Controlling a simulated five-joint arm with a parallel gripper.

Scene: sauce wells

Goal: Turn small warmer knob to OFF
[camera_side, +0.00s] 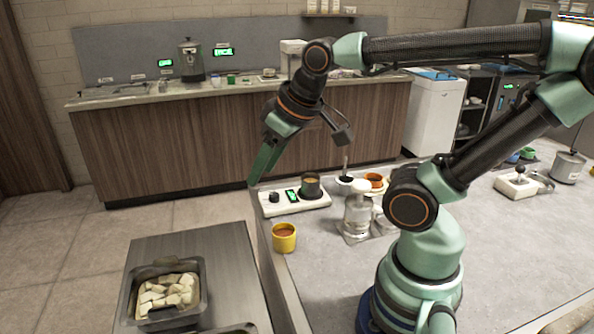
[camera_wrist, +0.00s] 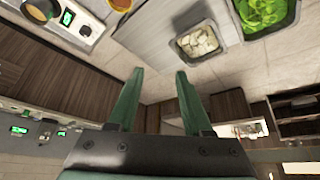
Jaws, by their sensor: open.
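The small warmer (camera_side: 300,207) is a low white unit on the counter, with a dark knob (camera_side: 274,198) at its left end, a lit green display (camera_side: 293,196) and a small pot (camera_side: 311,184) on its right. In the wrist view the knob (camera_wrist: 85,30) and the display (camera_wrist: 67,17) lie at the upper left, too small to read the setting. My gripper (camera_side: 257,181) points down, open and empty, just above and left of the knob in the side view, apart from it. In the wrist view both fingers (camera_wrist: 160,72) are spread with nothing between them.
A yellow cup (camera_side: 284,239) stands in front of the warmer. A metal pan of white blocks (camera_side: 153,321) is on a lower stand at the left. Floor lies beyond the counter's left edge.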

